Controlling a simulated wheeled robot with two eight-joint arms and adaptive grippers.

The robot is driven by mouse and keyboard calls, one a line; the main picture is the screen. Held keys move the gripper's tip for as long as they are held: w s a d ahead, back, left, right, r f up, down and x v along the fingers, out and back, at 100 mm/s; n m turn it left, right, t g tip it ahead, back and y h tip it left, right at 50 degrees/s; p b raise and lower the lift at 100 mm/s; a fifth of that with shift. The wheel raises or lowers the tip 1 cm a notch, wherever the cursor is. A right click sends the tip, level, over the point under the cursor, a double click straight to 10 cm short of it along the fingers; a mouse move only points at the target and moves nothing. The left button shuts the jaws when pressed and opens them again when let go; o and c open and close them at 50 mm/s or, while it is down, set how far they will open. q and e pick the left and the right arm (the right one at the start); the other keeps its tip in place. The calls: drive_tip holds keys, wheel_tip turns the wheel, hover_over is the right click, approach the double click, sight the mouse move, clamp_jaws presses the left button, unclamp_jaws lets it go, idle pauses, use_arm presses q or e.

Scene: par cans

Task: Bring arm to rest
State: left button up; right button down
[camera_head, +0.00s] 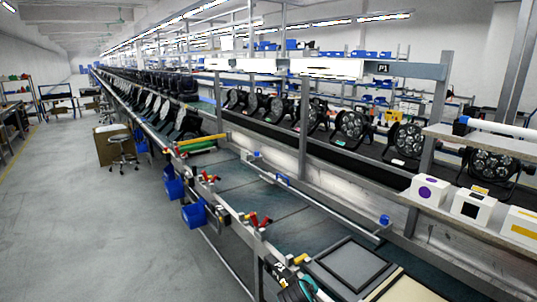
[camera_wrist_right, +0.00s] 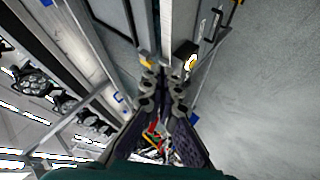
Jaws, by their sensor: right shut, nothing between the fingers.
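My right gripper (camera_wrist_right: 162,82) shows in the right wrist view, dark and jointed, reaching up from the bottom centre. It is shut, with nothing held between its fingers. Around it I see a metal frame and dark bench panels, seen at a steep tilt. My left gripper is not in view.
In the head view, a long workbench (camera_head: 292,222) with metal rails runs away from me. Several par cans (camera_head: 351,124) stand on the line behind it. Blue bins (camera_head: 194,215) hang at its left side. White boxes (camera_head: 429,191) sit at right.

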drive_tip(key=s+d+r+m+g+y, duration=0.1)
drive_tip(key=s+d+r+m, duration=0.15)
drive_tip(key=s, duration=0.45)
drive_tip(key=s+d+r+m, duration=0.1)
drive_tip(key=s+d+r, duration=0.15)
drive_tip(key=s, duration=0.45)
drive_tip(key=s+f+m+y, duration=0.1)
drive_tip(key=s, duration=0.6)
drive_tip(key=s+d+f+m+g, duration=0.1)
drive_tip(key=s+m, duration=0.1)
drive_tip(key=s, duration=0.5)
drive_tip(key=shift+d+y, duration=0.25)
drive_tip(key=shift+y, duration=0.15)
